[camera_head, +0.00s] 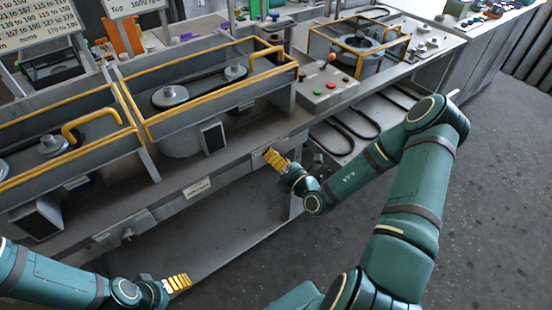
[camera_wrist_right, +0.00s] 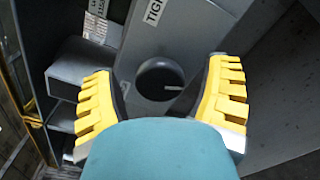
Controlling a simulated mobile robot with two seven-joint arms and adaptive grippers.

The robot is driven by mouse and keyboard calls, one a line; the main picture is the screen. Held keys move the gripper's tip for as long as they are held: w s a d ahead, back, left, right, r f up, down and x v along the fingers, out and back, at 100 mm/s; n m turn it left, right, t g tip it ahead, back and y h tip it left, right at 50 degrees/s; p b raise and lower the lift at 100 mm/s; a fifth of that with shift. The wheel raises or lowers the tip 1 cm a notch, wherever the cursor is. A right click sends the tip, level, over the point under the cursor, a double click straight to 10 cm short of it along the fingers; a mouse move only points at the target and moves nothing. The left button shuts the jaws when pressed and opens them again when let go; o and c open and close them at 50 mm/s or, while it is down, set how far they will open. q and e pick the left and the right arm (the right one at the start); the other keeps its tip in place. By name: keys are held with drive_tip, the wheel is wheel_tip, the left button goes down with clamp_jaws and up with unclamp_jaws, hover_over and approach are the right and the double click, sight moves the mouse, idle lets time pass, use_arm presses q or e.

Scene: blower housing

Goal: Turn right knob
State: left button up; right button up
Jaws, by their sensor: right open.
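A dark round knob (camera_wrist_right: 160,80) with a white pointer line sits on a grey panel in the right wrist view. My right gripper (camera_wrist_right: 162,100) is open, its yellow-padded fingers on either side of the knob in that view; I cannot tell whether they touch it. In the head view the right gripper (camera_head: 274,157) is at the front edge of the bench, and the knob is not clearly visible there. My left gripper (camera_head: 179,283) is low at the front left, away from the bench; its opening cannot be made out.
A second small knob (camera_head: 128,234) is on the bench front at left. Yellow-framed blower housings (camera_head: 205,90) stand on the bench. A control box (camera_head: 328,90) with red and green buttons is behind the right gripper. The grey floor (camera_head: 235,270) in front is clear.

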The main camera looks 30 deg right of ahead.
drive_tip(key=shift+w, duration=0.15)
drive_tip(key=c, duration=1.2)
